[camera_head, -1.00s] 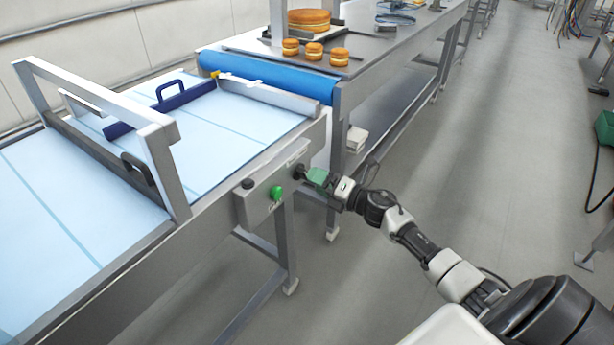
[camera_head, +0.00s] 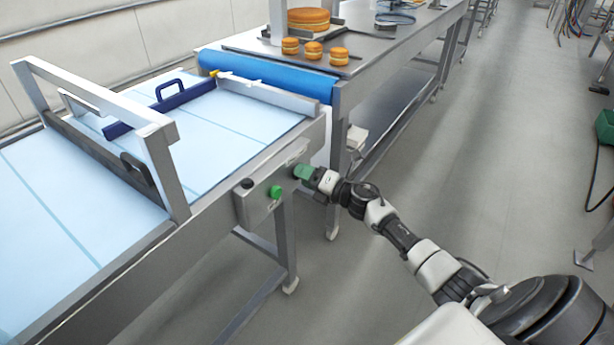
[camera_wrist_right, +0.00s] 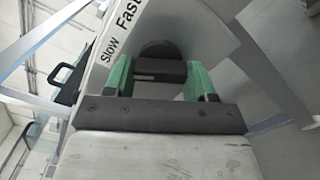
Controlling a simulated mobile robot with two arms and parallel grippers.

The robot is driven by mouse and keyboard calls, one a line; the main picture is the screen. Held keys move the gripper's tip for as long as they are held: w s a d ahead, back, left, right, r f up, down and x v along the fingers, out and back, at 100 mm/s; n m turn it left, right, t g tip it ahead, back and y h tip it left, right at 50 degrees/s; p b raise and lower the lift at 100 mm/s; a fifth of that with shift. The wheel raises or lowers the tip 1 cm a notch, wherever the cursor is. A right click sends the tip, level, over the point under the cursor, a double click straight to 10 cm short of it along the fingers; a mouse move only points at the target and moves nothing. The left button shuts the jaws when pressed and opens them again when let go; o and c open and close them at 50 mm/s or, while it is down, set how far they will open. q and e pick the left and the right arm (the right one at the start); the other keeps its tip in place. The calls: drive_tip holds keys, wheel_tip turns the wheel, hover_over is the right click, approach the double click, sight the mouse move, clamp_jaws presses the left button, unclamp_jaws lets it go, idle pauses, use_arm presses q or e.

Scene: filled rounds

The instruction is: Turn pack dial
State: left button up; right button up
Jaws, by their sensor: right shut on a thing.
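The pack dial (camera_wrist_right: 160,62) is a black knob on a pale panel with the words "slow" and "Fast" beside it in the right wrist view. My right gripper (camera_wrist_right: 160,76) has its green fingers on either side of the knob and is shut on it. In the head view my right gripper (camera_head: 301,172) is against the side of the conveyor frame, and it hides the dial there. My left gripper is not in view.
A control box (camera_head: 258,202) with a green button (camera_head: 275,192) and a black knob sits just left of the gripper. The conveyor (camera_head: 215,135) has a metal guard arch (camera_head: 165,165). A steel table (camera_head: 385,45) with round cakes stands beyond.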

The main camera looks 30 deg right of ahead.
drive_tip(key=shift+m, duration=0.3)
drive_tip(key=shift+r+m+p, duration=0.1)
drive_tip(key=shift+m+p, duration=2.85)
drive_tip(key=shift+m, duration=2.75)
drive_tip(key=o, duration=0.9)
drive_tip(key=v, duration=1)
drive_tip(key=shift+s+d, duration=0.15)
drive_tip(key=shift+s, duration=0.25)
